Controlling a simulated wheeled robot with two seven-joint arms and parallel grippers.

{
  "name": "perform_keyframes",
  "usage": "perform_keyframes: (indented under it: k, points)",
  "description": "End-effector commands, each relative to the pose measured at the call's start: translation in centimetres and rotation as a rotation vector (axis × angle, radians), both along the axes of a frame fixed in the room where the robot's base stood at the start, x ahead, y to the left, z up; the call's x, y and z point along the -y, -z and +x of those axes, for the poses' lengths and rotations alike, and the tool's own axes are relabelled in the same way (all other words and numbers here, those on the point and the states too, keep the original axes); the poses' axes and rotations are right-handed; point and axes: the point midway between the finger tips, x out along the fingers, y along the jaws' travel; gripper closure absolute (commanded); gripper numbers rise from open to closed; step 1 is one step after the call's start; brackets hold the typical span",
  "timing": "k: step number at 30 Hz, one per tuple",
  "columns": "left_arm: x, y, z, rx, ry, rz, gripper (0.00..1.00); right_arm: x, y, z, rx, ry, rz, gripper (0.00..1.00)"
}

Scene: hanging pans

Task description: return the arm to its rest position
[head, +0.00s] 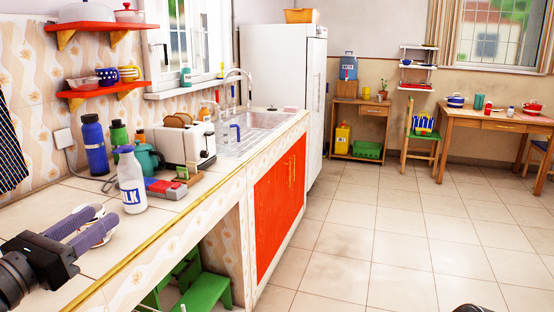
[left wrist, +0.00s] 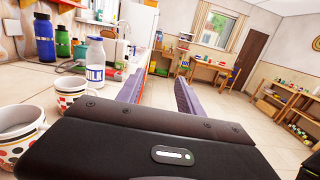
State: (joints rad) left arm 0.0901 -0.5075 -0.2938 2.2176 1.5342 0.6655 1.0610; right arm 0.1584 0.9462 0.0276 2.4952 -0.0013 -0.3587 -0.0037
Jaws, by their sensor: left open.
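My left gripper (head: 108,214) comes in from the left edge of the head view, above the tiled counter (head: 160,222). Its two purple-grey fingers are apart with nothing between them. In the left wrist view the fingers (left wrist: 159,78) also stand apart and empty, pointing away over the counter's edge and the floor. The white milk bottle (head: 132,185) stands upright on the counter just beyond the fingertips, apart from them.
Blue flask (head: 94,147), teal kettle (head: 149,160), toaster (head: 188,145) and sink (head: 250,130) lie farther along the counter. A green step stool (head: 206,291) is below. The tiled floor (head: 375,240) is clear.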

Motion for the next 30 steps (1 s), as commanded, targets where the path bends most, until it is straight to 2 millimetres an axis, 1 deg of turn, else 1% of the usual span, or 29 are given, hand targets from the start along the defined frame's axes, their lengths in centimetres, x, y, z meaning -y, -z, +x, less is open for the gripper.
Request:
perform_keyframes:
  k: [2,4,8,11,14,15,17,20,23,24,26,27,29,30]
  points:
    - [-0.2,0.1,0.1,0.008,-0.011,0.039,0.56,0.0,0.0,0.0,-0.001,0.000,0.000,0.73]
    - [-0.7,0.7,0.3,0.005,-0.036,0.104,0.56,0.0,0.0,0.0,0.000,0.000,0.000,0.73]
    - [-1.6,2.9,0.6,-0.025,-0.077,0.288,0.56,0.0,0.0,0.0,0.001,-0.001,0.000,0.73]
    - [-2.0,5.1,0.9,-0.059,-0.092,0.456,0.56,0.0,0.0,0.0,0.000,0.000,0.000,0.73]
    - [-2.0,8.1,1.5,-0.107,-0.084,0.627,0.56,0.0,0.0,0.0,0.000,0.000,0.000,0.73]
    - [-2.0,9.6,1.7,-0.129,-0.074,0.698,0.56,0.0,0.0,0.0,0.000,0.000,0.000,0.73]
    - [-1.9,11.8,2.1,-0.161,-0.053,0.809,0.56,0.0,0.0,0.0,0.000,0.000,0.000,0.73]
    - [-1.5,16.1,2.8,-0.217,0.005,1.011,0.56,0.0,0.0,0.0,0.000,0.000,0.000,0.73]
    - [-0.8,21.6,3.3,-0.268,0.113,1.258,0.56,0.0,0.0,0.0,0.000,0.000,0.000,0.73]
    - [-0.4,24.3,3.3,-0.284,0.178,1.374,0.56,0.0,0.0,0.0,0.000,0.000,0.000,0.73]
    - [0.7,28.9,3.3,-0.290,0.305,1.565,0.56,0.0,0.0,0.0,0.000,0.000,0.000,0.73]
    - [1.6,32.2,3.1,-0.279,0.408,1.695,0.56,0.0,0.0,0.0,0.000,0.000,0.000,0.73]
    - [3.4,36.9,2.5,-0.228,0.574,1.870,0.56,0.0,0.0,0.0,0.000,0.000,0.000,0.73]
    - [4.8,39.9,1.8,-0.174,0.688,1.970,0.56,0.0,0.0,0.0,0.000,0.000,0.000,0.73]
